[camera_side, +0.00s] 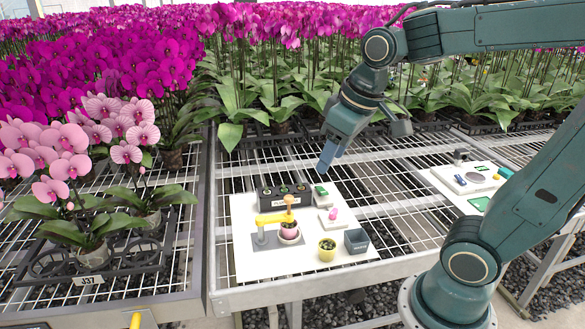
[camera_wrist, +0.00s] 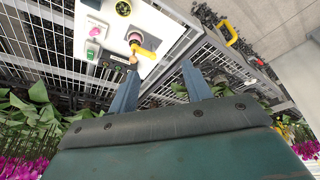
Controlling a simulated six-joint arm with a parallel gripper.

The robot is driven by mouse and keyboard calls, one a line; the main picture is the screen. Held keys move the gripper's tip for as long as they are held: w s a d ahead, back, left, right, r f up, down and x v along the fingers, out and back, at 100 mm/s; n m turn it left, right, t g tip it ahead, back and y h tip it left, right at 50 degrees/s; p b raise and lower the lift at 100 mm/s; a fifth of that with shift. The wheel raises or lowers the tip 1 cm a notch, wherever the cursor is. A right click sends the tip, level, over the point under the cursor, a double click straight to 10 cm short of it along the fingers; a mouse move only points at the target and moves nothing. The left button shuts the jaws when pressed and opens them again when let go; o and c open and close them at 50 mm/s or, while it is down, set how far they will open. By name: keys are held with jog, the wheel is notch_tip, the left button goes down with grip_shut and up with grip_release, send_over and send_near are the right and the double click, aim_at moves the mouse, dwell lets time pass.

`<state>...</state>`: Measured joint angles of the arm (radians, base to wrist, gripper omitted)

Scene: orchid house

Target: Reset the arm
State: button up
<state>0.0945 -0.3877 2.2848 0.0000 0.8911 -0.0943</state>
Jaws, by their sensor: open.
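My gripper (camera_side: 326,170) hangs in the air above the back edge of the white work board (camera_side: 243,216), fingers pointing down and tilted. In the wrist view my gripper (camera_wrist: 158,82) shows its two blue fingers spread apart, with nothing between them. The arm is raised and bent over the bench. No object touches the fingers in either view.
A second board (camera_side: 447,182) lies right. Pink orchids (camera_side: 70,165) crowd the left. Open wire mesh lies between the boards.

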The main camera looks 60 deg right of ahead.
jog(key=s+a+t, duration=0.1)
jog(key=s+a, duration=0.1)
jog(key=s, duration=0.6)
jog(key=shift+s+a+f+t, duration=0.2)
jog(key=shift+a+f+t, duration=0.05)
jog(key=shift+f+t, duration=0.05)
